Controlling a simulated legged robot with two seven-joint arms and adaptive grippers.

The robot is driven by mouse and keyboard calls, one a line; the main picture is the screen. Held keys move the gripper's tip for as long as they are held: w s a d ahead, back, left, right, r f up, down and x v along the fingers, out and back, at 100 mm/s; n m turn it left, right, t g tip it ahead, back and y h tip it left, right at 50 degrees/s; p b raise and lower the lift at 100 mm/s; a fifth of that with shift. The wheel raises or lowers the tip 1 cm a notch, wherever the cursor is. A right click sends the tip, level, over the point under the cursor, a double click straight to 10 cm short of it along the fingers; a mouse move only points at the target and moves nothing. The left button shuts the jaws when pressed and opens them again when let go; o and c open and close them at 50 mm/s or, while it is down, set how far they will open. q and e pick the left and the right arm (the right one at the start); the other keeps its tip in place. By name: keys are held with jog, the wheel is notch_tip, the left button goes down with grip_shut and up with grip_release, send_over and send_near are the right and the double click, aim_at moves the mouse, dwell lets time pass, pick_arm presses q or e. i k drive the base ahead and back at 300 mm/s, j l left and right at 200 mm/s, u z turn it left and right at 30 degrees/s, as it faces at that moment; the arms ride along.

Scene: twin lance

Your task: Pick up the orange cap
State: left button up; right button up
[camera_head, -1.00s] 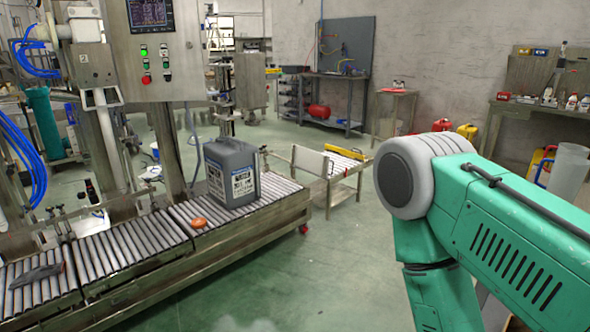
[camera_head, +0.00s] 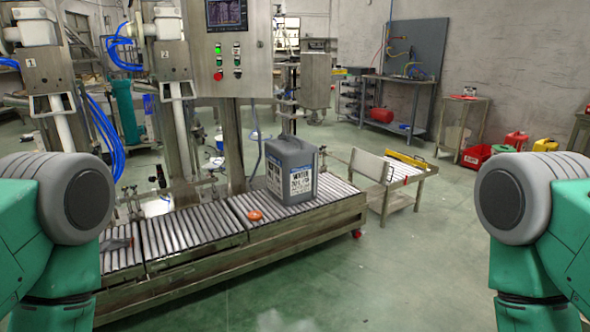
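The small orange cap (camera_head: 255,216) lies on the roller conveyor (camera_head: 190,236), near its front edge. It is just left of the grey jerrycan (camera_head: 291,170), which stands upright on the rollers with a white and dark label facing me. The cap looks apart from the jerrycan. My green arms show at the left and right edges of the view, both well away from the cap. Neither of my grippers is in the picture.
A grey object (camera_head: 117,244) lies on the conveyor's left end, partly behind my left arm. A filling machine with a control box (camera_head: 228,45) stands behind the conveyor. A low metal bench (camera_head: 398,185) stands right of it. The green floor (camera_head: 400,265) in front is clear.

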aim_at(254, 216)
jog(key=i+j+z, duration=0.25)
jog(key=i+j, duration=0.2)
jog(key=i, duration=0.3)
jog(key=i+j+z, duration=0.25)
jog(key=i+j, duration=0.3)
jog(key=i, duration=0.2)
jog(key=i+j+z, duration=0.2)
jog(key=i+j, duration=0.45)
jog(key=i+j+z, duration=0.25)
jog(key=i+j, duration=0.35)
jog(key=j, duration=0.3)
